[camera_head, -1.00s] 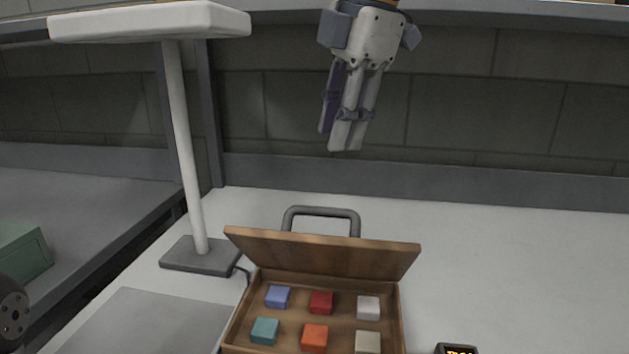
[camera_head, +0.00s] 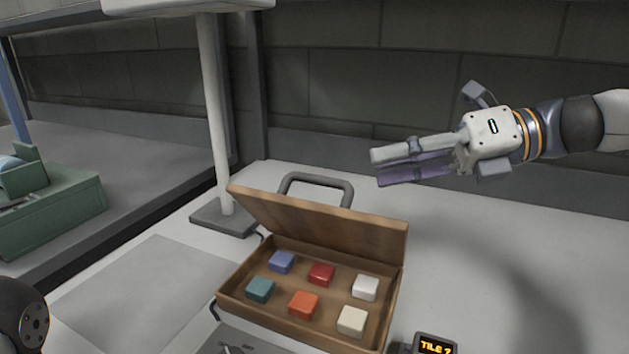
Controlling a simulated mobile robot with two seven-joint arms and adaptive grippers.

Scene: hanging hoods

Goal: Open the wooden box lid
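The wooden box (camera_head: 228,294) sits on the white table with its lid (camera_head: 318,222) raised and leaning back, hinged at the far side. Several coloured blocks lie inside, among them a red one (camera_head: 321,273) and an orange one (camera_head: 303,304). My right gripper (camera_head: 376,166) is above and behind the lid's right part, pointing left, apart from the lid. Its fingers lie close together in this side view, with nothing visible in them; I cannot tell whether they are fully shut. My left gripper is not in view.
A grey handle-like bar (camera_head: 316,184) stands behind the lid. A white post (camera_head: 217,120) on a dark base rises at the left rear. A small display (camera_head: 434,345) is at front right. A green case (camera_head: 50,211) is on the far left. The table's right side is clear.

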